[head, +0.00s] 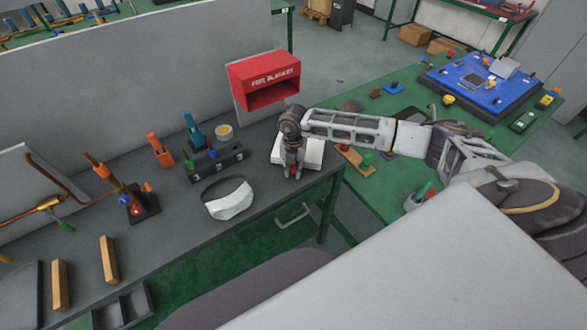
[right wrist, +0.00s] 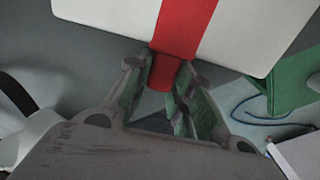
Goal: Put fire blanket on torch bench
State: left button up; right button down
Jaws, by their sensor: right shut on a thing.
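The fire blanket is a white folded pad (head: 312,153) at the right end of the grey torch bench (head: 262,150). In the right wrist view it is a white slab (right wrist: 255,28) with a red strap (right wrist: 186,25) across it. My right gripper (head: 293,174) points down at the near side of the pad. In the right wrist view, the gripper (right wrist: 166,85) is shut on the red tab of the strap. The arm hides part of the pad, and I cannot tell whether it touches the bench. My left gripper is not in view.
The red fire blanket box (head: 268,80) on the panel behind looks empty. A white face shield (head: 230,199), black case (head: 215,161), tape roll (head: 224,131) and torch stand (head: 133,200) occupy the bench. A green table (head: 385,200) adjoins at right.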

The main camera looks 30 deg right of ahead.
jog(key=shift+f, duration=0.3)
jog(key=shift+f, duration=0.1)
jog(key=c, duration=1.3)
grip_release()
jog(key=shift+o, duration=0.2)
notch_tip(320, 180, up, 12)
jog(key=b, duration=0.2)
